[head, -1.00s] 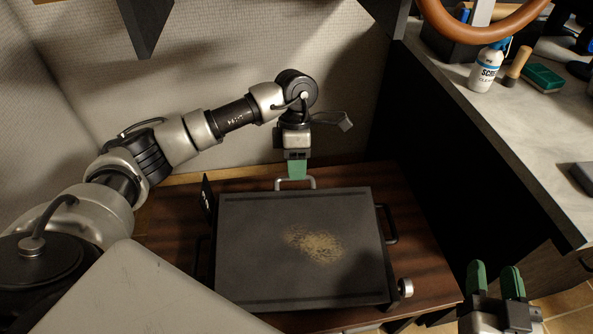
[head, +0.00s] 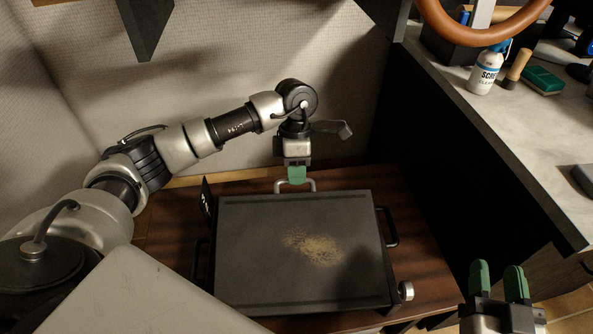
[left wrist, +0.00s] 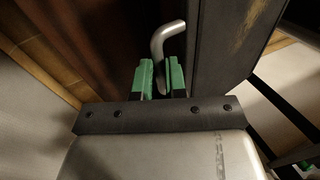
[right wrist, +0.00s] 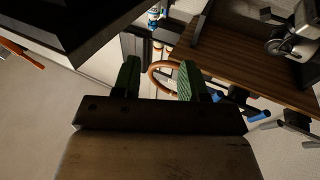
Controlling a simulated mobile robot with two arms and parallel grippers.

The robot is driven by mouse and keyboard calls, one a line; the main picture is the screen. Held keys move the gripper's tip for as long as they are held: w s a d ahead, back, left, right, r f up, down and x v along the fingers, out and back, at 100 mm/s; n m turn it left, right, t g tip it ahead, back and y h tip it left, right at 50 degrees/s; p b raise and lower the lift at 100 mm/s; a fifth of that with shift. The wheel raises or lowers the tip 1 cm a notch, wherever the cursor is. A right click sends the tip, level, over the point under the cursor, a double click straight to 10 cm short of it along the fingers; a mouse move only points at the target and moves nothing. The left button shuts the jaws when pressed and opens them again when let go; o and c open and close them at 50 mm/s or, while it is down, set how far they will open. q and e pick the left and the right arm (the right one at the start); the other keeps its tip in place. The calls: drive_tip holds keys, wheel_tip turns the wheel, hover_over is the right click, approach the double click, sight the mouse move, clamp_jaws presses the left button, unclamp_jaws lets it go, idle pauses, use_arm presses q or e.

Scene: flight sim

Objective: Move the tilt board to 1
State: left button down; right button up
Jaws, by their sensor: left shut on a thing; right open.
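The tilt board (head: 260,275) is a dark flat board with a tan speckled patch near its middle, on a dark wooden table. A metal loop handle (head: 312,186) stands at its far edge, and a dark plate with a white mark (head: 207,200) stands at its far left corner. My left gripper (head: 297,176) is at this far handle, its green fingers shut on it; the left wrist view also shows the handle (left wrist: 163,38) between the fingers (left wrist: 162,75). My right gripper (head: 498,283) is open and empty, to the right of the table.
A silver knob (head: 406,290) is at the board's near right corner, and a dark side handle (head: 389,226) is on its right. A counter (head: 490,125) on the right holds a spray bottle (head: 485,70) and a green sponge (head: 543,80). A padded wall is behind the table.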

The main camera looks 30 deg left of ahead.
use_arm(q)
drive_tip(key=shift+w+a+f+b, duration=0.2)
drive_tip(key=shift+f+b, duration=0.25)
drive_tip(key=shift+f, duration=0.4)
drive_tip(key=shift+w+a+f+b, duration=0.1)
drive_tip(key=shift+w+f+b, duration=0.15)
drive_tip(key=shift+f+b, duration=0.4)
use_arm(e)
drive_tip(key=shift+s+a+r+t+y, duration=0.1)
drive_tip(key=shift+s+r+t+y, duration=0.15)
drive_tip(key=shift+r+t, duration=0.65)
drive_tip(key=shift+s+a+r+t+y, duration=0.15)
drive_tip(key=shift+r+t+y, duration=0.2)
drive_tip(key=shift+r+t, duration=0.45)
drive_tip(key=shift+s+a+r+t+y, duration=0.1)
drive_tip(key=shift+s+r+t+y, duration=0.15)
drive_tip(key=shift+r+t, duration=0.65)
use_arm(q)
drive_tip(key=shift+f, duration=0.15)
drive_tip(key=c, duration=1.2)
unclamp_jaws()
drive_tip(key=shift+o, duration=0.2)
use_arm(e)
drive_tip(key=shift+w, duration=0.1)
